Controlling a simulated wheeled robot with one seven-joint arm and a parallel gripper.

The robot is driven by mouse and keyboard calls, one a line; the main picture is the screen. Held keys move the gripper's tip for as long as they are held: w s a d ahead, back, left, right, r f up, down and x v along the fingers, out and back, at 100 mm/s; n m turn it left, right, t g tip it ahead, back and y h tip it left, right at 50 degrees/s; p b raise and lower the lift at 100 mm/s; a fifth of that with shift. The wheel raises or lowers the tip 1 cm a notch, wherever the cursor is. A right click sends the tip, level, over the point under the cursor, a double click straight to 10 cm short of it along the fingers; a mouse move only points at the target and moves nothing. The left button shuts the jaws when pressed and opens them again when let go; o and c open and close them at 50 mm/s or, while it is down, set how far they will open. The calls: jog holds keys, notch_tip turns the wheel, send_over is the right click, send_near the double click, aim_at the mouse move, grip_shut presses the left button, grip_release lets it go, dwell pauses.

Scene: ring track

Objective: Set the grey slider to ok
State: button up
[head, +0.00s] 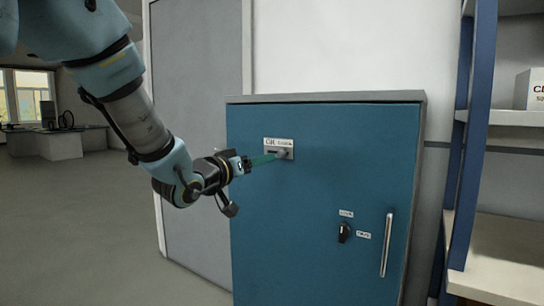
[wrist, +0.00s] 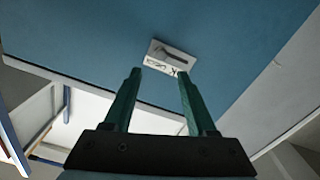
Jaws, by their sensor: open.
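A small white plate (head: 290,144) with printed labels sits near the top of the blue cabinet door. Its left label is in larger letters; the lettering is too small to read surely. A grey slider knob (head: 284,153) stands toward the right end of the plate's dark slot. My gripper (head: 274,158), with green fingers, reaches in from the left, its tips close to the knob. In the wrist view the plate (wrist: 152,65) appears just beyond the open, empty fingers (wrist: 159,74). I cannot tell whether a finger touches the knob.
The blue cabinet (head: 300,220) also has a black rotary knob (head: 344,232) with two labels and a vertical bar handle (head: 386,245) lower right. A blue-framed shelf (head: 470,150) with a white box (head: 537,89) stands at right. Open floor (head: 80,220) lies at left.

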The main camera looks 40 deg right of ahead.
aim_at(280, 155)
jog(key=p+x, duration=0.2)
jog(key=x, duration=0.7)
jog(key=shift+w+d+p, duration=0.2)
jog(key=shift+d+p, duration=0.15)
jog(key=shift+c, duration=0.4)
grip_shut()
dwell(0.5)
